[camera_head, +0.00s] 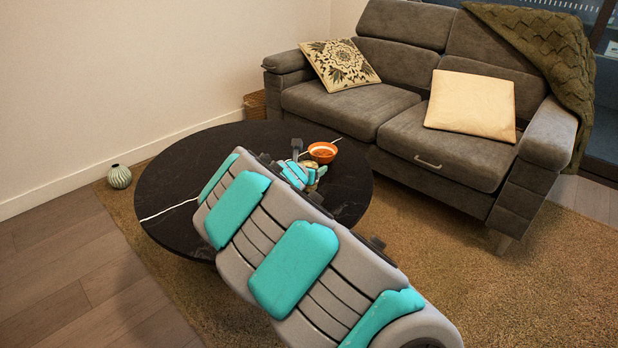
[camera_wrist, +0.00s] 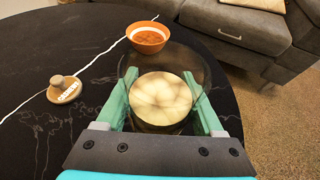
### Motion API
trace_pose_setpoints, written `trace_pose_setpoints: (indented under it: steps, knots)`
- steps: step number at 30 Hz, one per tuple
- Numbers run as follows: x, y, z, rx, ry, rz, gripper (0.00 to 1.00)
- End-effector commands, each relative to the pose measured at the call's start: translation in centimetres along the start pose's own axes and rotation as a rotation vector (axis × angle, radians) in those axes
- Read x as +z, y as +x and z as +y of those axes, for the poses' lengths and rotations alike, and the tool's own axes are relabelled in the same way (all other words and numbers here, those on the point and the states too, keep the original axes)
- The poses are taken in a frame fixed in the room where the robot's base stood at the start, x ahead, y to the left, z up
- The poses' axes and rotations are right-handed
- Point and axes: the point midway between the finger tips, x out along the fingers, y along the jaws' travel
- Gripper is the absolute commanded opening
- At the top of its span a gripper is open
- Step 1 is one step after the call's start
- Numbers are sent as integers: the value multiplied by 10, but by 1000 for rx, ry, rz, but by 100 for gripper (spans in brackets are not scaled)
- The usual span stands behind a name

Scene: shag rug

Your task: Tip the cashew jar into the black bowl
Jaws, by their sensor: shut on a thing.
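My gripper (camera_wrist: 161,88) is shut on a clear glass jar (camera_wrist: 192,62), with one green finger on each side of it. The jar holds a pale, cream-coloured filling, seen through its open top; I cannot make out single cashews. The jar is above or on the dark round table; I cannot tell whether it touches. In the head view my gripper (camera_head: 302,174) is over the far right part of the table, and my arm hides much around it. I see no black bowl in either view.
An orange bowl (camera_wrist: 148,43) with orange contents stands just beyond the jar. A small tan object with a knob and label (camera_wrist: 64,90) lies left on the black table (camera_head: 190,172). A grey sofa (camera_head: 440,150) stands behind. A striped vase (camera_head: 119,176) is left of the table.

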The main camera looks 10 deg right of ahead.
Motion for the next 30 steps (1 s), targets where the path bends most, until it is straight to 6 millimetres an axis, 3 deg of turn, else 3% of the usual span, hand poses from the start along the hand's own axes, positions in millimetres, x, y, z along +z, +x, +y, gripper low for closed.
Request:
trace_pose_setpoints:
  steps: [1, 6, 11, 14, 23, 30]
  knots:
    - [14, -6, 0, 1, 5, -3, 0]
    - [38, -16, 0, 1, 3, -3, 0]
    - [50, -20, 7, 2, 8, -1, 0]
    - [57, -22, 21, 2, 19, 2, 0]
    - [79, -40, 108, -40, 113, -2, 0]
    - [65, -69, 164, -124, 215, -12, 0]
